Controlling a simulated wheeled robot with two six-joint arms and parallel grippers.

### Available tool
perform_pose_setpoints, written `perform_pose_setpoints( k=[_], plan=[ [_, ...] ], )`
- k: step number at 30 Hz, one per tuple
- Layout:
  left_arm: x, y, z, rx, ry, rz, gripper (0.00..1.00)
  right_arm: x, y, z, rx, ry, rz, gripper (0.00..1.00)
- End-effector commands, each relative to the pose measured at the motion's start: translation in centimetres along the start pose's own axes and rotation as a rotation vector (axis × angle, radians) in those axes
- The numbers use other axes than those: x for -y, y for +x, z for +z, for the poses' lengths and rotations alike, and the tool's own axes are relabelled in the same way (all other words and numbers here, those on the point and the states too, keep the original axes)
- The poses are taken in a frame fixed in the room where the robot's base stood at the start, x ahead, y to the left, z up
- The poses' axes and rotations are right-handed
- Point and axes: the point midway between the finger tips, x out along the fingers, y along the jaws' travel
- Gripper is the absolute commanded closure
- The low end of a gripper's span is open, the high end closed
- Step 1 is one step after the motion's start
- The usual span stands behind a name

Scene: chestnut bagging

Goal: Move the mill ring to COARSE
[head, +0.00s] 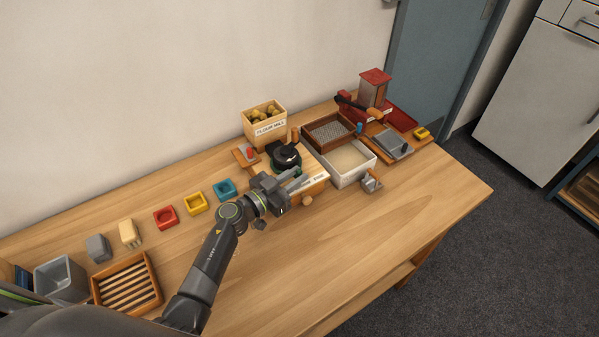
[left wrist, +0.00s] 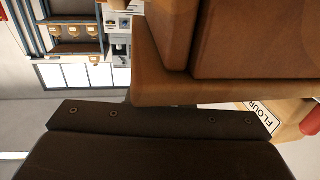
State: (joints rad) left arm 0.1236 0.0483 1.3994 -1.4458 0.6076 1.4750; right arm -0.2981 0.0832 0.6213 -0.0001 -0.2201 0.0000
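The mill (head: 286,154) stands in the middle of the table in the head view, with a black top, a wooden-handled crank and a wooden base. A band of green shows low around its black part, partly hidden by my gripper. I cannot make out a separate ring or its setting. A pale label with small lettering (head: 314,181) is on the base; I cannot read it surely. My left gripper (head: 294,185) is at the mill's front, close to the base; contact and finger opening are unclear. In the left wrist view, brown wood (left wrist: 215,85) fills the upper middle, very near. My right gripper is out of view.
A box labelled for flour (head: 265,120) stands behind the mill. A sieve tray (head: 328,131) and a white tray (head: 350,177) are to its right. A red mill-like device (head: 374,90) is further right. Coloured blocks and a slatted crate (head: 127,285) lie left. The front table is clear.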

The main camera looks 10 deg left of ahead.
Motion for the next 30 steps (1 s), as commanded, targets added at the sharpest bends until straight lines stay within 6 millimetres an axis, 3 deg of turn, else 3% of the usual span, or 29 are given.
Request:
perform_pose_setpoints(
  k=[6,14,19,30],
  plan=[
    [0.0,1.7,0.0,0.001,0.000,-0.001,0.80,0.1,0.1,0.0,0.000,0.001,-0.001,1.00],
    [0.0,1.8,0.0,0.001,0.000,-0.001,0.80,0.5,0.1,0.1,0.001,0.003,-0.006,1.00],
    [0.0,1.8,0.0,0.001,0.000,-0.001,1.00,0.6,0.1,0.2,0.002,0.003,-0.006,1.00],
    [0.4,1.8,0.1,0.001,0.002,0.004,1.00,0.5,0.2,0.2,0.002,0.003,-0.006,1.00]
  ],
)
